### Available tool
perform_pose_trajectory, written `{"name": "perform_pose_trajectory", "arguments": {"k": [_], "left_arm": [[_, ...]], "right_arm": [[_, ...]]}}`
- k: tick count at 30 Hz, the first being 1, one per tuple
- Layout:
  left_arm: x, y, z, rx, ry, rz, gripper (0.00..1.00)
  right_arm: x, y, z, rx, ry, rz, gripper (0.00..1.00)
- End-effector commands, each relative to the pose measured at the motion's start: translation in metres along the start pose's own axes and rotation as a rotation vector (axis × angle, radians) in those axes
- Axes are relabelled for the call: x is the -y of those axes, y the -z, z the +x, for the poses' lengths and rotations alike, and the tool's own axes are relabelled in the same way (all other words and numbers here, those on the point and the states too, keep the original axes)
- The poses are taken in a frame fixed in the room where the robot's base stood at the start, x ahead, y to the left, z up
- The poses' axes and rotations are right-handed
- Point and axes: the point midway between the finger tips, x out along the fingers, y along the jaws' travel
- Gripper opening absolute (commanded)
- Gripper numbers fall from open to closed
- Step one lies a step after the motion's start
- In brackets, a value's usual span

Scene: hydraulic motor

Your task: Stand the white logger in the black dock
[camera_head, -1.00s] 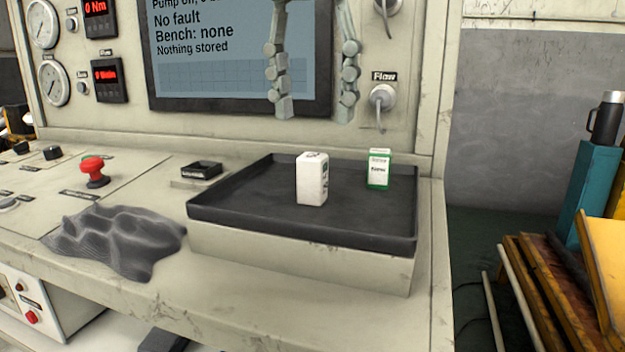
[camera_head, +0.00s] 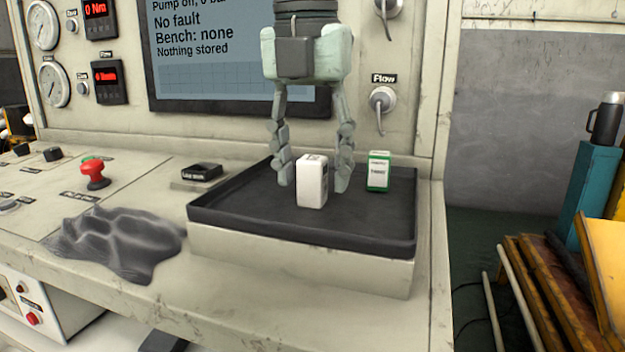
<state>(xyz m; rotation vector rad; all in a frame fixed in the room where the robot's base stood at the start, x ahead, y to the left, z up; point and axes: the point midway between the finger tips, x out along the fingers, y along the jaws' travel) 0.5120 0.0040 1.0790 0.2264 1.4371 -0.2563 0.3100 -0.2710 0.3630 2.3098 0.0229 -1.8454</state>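The white logger (camera_head: 312,182) stands upright in the black tray, near its middle. The small black dock (camera_head: 202,172) sits on the bench top left of the tray, with a label on its front. My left gripper (camera_head: 313,184) points straight down over the tray. Its fingers are spread open, one on each side of the logger, with a gap visible on the left. The logger stands in front of the space between the fingertips, and I cannot tell whether they touch it. My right gripper is not in view.
The black tray (camera_head: 300,233) has a raised rim. A green and white box (camera_head: 378,171) stands in it, right of the logger. A red mushroom button (camera_head: 94,173) and a crumpled grey cloth (camera_head: 120,240) lie to the left. The panel with screen and Flow knob (camera_head: 382,99) rises behind.

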Motion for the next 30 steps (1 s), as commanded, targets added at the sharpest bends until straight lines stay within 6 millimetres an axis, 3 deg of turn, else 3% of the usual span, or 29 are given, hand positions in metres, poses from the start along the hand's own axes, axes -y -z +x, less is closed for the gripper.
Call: {"name": "perform_pose_trajectory", "arguments": {"k": [1,11,23,30], "left_arm": [[0.0,0.0,0.0,0.0,0.0,0.0,0.42],[0.0,0.0,0.0,0.0,0.0,0.001,0.01],[0.001,-0.001,-0.006,0.002,0.001,0.001,0.0],[0.001,-0.006,-0.042,0.003,0.002,0.001,0.0]], "right_arm": [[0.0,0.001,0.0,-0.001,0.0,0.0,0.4],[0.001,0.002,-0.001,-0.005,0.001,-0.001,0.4],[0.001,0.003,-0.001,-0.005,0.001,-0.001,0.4],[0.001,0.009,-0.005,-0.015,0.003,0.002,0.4]]}}
